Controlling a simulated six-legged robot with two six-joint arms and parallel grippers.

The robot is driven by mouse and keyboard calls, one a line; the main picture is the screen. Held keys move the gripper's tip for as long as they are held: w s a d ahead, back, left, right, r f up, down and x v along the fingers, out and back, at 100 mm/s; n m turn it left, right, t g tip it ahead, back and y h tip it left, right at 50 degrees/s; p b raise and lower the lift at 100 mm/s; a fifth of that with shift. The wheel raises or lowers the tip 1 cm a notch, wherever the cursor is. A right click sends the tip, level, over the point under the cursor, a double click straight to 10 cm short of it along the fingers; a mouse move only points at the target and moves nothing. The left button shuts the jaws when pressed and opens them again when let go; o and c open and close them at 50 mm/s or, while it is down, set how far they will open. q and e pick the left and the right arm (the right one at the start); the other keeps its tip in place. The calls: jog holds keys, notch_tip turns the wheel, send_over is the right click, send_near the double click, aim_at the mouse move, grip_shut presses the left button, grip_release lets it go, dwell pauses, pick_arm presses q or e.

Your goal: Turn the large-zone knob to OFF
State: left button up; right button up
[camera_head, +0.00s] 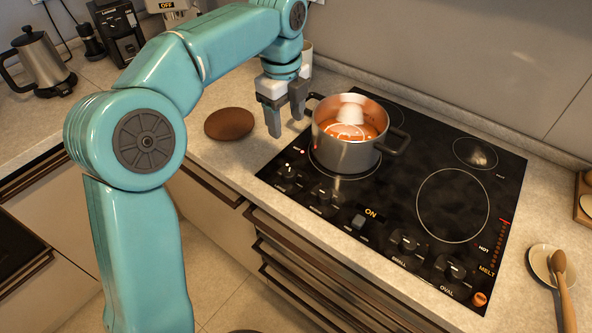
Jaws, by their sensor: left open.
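The black cooktop (405,180) has several dark knobs along its front edge. One knob (289,173) is at the near left corner and another knob (325,192) is just right of it; their labels are too small to read, so I cannot tell which is the large-zone knob. Further right are a knob labelled SMALL (407,240) and one labelled OVAL (452,267). My left gripper (286,119) is open and empty, pointing down above the counter, left of the pot and behind the left knobs. My right gripper is out of view.
A metal pot (344,155) with reddish contents and a white object inside stands on the left burner. A lit ON label (374,212) is at the cooktop's front. A brown round object (229,124) lies on the counter. A wooden spoon (563,285) is at right.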

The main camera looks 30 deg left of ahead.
pick_arm(q)
jog(key=b, duration=0.2)
send_near(289, 172)
notch_tip(289, 172, down, 9)
jog(key=shift+w+r, duration=0.1)
jog(key=shift+w, duration=0.1)
jog(key=c, duration=1)
